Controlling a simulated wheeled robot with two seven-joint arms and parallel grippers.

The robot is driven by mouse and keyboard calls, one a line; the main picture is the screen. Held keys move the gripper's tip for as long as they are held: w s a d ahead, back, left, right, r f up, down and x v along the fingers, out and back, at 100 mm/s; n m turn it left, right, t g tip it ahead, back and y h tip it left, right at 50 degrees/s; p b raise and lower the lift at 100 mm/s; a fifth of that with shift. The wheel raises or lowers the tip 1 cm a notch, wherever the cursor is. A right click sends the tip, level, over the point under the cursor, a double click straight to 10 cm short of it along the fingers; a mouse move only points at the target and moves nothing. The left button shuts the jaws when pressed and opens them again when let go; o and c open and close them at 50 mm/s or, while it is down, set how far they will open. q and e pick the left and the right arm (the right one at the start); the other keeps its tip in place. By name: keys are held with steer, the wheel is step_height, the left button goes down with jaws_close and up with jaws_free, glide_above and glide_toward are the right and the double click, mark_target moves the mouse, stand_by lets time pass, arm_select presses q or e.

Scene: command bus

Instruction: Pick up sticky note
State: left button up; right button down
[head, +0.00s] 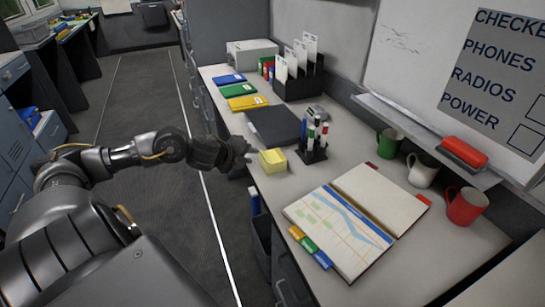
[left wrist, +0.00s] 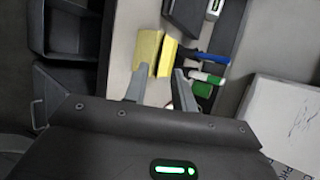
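The sticky note is a small yellow pad (head: 273,160) on the white desktop, near the desk's left edge. My left gripper (head: 246,153) is just left of the pad at the desk edge. Its two grey fingers (left wrist: 158,87) are apart with nothing held between them. A small gap seems to separate the fingers from the pad. My right gripper is not in view.
A black pen holder with markers (head: 313,145) stands close right of the pad, and a dark closed folder (head: 275,125) lies behind it. An open map binder (head: 345,222) lies in front. Green, white and red mugs (head: 467,206) stand at right.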

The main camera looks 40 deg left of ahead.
mark_target(264, 156)
arm_select(q)
steer(key=shift+w+d+f, duration=0.1)
steer(key=shift+w, duration=0.1)
steer(key=x, duration=0.5)
steer(key=shift+w+d, duration=0.1)
jaws_close()
stand_by(0.3)
